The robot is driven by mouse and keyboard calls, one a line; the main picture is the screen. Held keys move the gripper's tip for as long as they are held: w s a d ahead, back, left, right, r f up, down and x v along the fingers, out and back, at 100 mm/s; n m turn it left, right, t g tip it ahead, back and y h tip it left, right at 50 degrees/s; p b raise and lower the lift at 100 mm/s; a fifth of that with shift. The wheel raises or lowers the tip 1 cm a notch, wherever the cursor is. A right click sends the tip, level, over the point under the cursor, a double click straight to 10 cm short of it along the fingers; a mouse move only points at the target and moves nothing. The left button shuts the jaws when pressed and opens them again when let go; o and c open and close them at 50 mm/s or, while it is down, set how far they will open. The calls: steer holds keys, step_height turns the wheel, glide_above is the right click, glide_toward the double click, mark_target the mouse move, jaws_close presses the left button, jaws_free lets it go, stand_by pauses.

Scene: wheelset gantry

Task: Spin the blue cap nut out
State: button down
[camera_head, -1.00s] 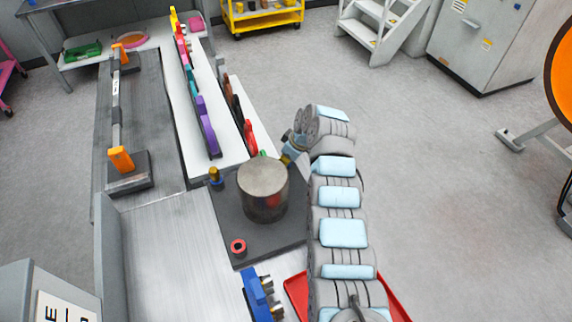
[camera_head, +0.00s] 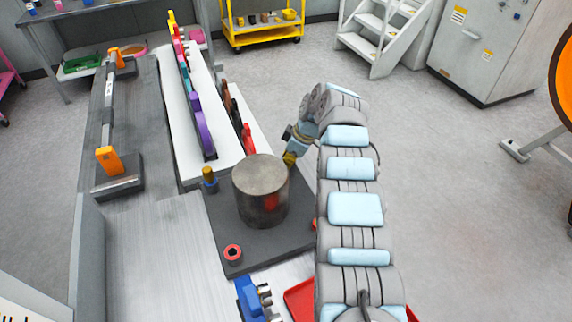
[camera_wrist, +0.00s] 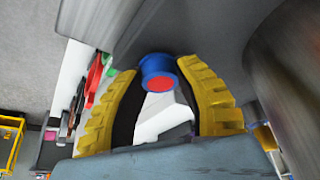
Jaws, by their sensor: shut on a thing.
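The blue cap nut (camera_wrist: 157,72), with a red round face, sits between the tips of my gripper's yellow-padded fingers in the wrist view. My gripper (camera_wrist: 162,85) is closed on its sides. Whether the nut is still on a thread is hidden. In the head view my gripper (camera_head: 290,159) points down behind and right of a grey metal cylinder (camera_head: 260,198) on a dark plate (camera_head: 290,238). The cap nut cannot be made out there. A brass stud with a blue base (camera_head: 209,180) stands left of the cylinder.
A red ring-shaped nut (camera_head: 232,253) lies at the plate's front left. A blue fixture (camera_head: 250,298) and a red tray (camera_head: 298,298) are near the front edge. A white rack of coloured tools (camera_head: 195,110) stands beyond the plate. Open floor is to the right.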

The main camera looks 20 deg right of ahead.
stand_by(0.3)
steer(key=c, duration=0.7)
jaws_free()
steer(key=shift+r, duration=0.15)
steer(key=v, duration=1.1)
steer(key=shift+r, duration=0.35)
steer(key=shift+s+d, duration=0.1)
